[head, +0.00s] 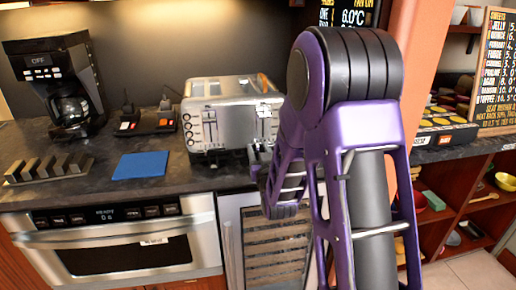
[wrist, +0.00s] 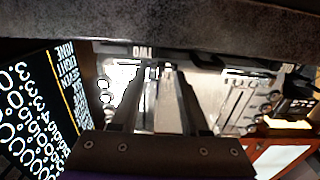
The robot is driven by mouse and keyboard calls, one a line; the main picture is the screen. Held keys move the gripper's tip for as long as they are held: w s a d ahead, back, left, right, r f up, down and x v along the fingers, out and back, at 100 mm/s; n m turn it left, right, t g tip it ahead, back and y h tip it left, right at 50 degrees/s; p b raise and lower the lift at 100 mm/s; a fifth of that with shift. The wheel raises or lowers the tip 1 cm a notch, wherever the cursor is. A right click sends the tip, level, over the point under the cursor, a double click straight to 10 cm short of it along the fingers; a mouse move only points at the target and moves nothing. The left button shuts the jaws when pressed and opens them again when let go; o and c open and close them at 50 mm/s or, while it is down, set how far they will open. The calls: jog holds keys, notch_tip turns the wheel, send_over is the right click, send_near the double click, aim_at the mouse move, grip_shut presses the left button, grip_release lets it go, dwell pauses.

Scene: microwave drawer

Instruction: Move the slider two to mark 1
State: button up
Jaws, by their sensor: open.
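The silver toaster (head: 222,125) stands on the dark counter, with knobs and slider panels on its front. My gripper (head: 257,160) is at the right part of that front, partly hidden by my own arm. In the wrist view, an upside-down label reading TWO (wrist: 143,51) is just beyond the fingertips. My gripper (wrist: 157,85) is open there, its two fingers on either side of a pale upright part (wrist: 167,100) of the slider two panel. I cannot tell whether the fingers touch it. The slider's mark is not readable. Another slider panel (wrist: 240,103) is to the right.
A coffee maker (head: 60,85), a dark slotted rack (head: 48,168) and a blue mat (head: 141,165) are to the left on the counter. A steel drawer oven (head: 120,240) is below. An orange post (head: 421,70) stands close on the right.

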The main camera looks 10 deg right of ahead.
grip_shut()
dwell(1.4)
